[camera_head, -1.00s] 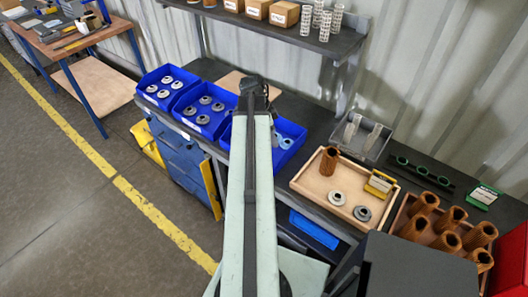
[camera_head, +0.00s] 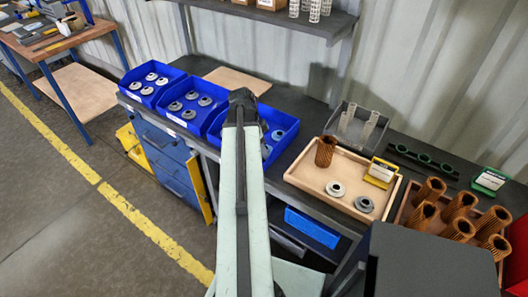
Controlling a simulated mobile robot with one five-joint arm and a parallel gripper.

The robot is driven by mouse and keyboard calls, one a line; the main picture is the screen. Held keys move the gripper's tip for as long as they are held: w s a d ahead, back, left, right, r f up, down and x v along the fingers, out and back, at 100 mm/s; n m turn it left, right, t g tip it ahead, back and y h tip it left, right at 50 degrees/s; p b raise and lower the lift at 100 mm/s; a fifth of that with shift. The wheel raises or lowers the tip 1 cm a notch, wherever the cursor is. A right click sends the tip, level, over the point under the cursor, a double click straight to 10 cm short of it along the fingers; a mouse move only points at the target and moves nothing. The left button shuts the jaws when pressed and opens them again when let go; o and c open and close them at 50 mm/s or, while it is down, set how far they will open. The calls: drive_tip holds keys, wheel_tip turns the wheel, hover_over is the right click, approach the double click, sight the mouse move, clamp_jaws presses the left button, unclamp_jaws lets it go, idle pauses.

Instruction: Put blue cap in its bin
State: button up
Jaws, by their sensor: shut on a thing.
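My gripper (camera_head: 242,98) is at the far end of my outstretched arm, over the left part of the third blue bin (camera_head: 291,132). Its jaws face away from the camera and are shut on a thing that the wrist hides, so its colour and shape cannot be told. Several blue-grey caps (camera_head: 277,135) lie in the third bin, partly hidden by my arm. The first blue bin (camera_head: 128,89) and the middle blue bin (camera_head: 178,119) hold several grey caps. A pale cap (camera_head: 335,189) and a grey-blue cap (camera_head: 363,204) lie on the wooden tray (camera_head: 310,179).
The tray also holds a brown cartridge (camera_head: 325,151) and a yellow labelled block (camera_head: 381,173). A clear-walled grey bin (camera_head: 352,128) stands behind it. A box of brown cartridges (camera_head: 430,190) is at right. A shelf (camera_head: 290,22) runs above the bench. Bare bench shows behind the bins.

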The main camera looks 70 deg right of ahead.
drive_tip(key=shift+f, duration=0.4)
drive_tip(key=o, duration=1.2)
drive_tip(key=shift+r, duration=0.1)
drive_tip(key=shift+w+r+p, duration=0.1)
drive_tip(key=shift+r+p, duration=0.5)
drive_tip(key=shift+p, duration=0.1)
drive_tip(key=p+v, duration=1)
drive_tip(key=v, duration=0.1)
drive_tip(key=shift+a+p, duration=0.15)
drive_tip(key=shift+p, duration=0.15)
